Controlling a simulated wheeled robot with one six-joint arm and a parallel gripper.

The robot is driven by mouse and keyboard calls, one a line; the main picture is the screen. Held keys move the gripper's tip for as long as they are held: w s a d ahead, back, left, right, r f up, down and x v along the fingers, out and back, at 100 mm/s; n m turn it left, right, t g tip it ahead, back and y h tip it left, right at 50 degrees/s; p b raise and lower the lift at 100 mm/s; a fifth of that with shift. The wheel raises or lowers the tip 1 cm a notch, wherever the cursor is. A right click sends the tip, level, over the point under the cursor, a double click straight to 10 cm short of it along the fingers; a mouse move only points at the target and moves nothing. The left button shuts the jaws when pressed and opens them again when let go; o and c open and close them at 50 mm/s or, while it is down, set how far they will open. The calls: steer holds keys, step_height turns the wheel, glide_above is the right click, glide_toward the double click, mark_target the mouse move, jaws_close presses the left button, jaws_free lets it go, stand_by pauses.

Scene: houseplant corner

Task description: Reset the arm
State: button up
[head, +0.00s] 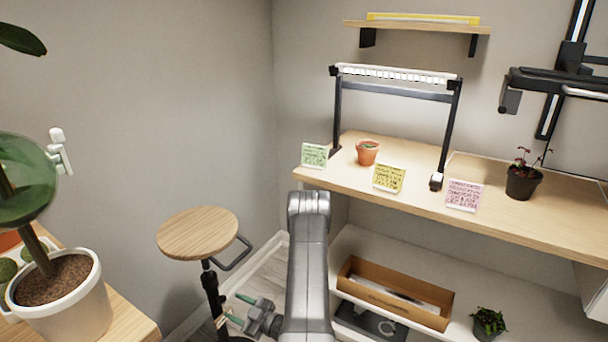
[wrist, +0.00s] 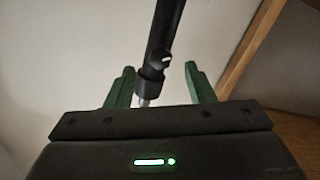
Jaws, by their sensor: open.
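My arm (head: 309,250) reaches down in the middle of the head view. My gripper (head: 233,308) is low beside the post of a round wooden stool (head: 198,232), below seat height, with its green fingers pointing left. In the wrist view my gripper (wrist: 160,78) is open, its two green fingers apart. The stool's black post (wrist: 165,35) shows between and beyond the fingers. I see nothing held, and I cannot tell how far the post is from the fingertips.
A wooden shelf (head: 400,208) holds a terracotta pot (head: 367,152), a dark pot (head: 522,183) and colored cards under a lamp frame (head: 450,130). Below are a cardboard box (head: 420,313) and a small plant (head: 488,322). A white pot (head: 75,308) stands at left.

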mark_target(224, 301)
steer(key=x, duration=0.4)
steer(key=shift+w+a, duration=0.1)
